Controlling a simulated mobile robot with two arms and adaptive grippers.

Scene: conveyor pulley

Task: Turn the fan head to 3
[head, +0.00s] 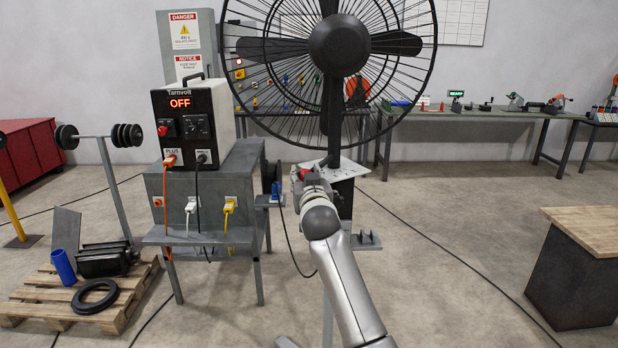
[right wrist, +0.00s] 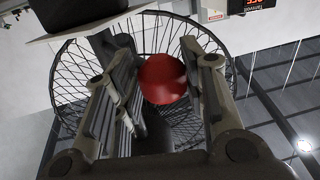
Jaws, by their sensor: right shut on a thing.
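The large black fan head (head: 338,45) stands upright at the top middle, its round wire cage facing me. It also shows behind the fingers in the right wrist view (right wrist: 75,80). Below it is a pale plate (head: 350,172) on a dark post. My right gripper (head: 306,178) reaches up to the left part of this plate and is shut on a red knob (right wrist: 163,79). The knob sits between the two fingers in the right wrist view, and only a little red shows in the head view. The gripper hides the knob's mount. I see no number scale. My left gripper is out of view.
A control box (head: 190,115) reading OFF stands on a grey cabinet (head: 205,190) left of the fan. A pallet (head: 50,300) with parts lies lower left. A wood-topped block (head: 585,230) stands right. A workbench (head: 480,112) runs behind. Cables cross the floor.

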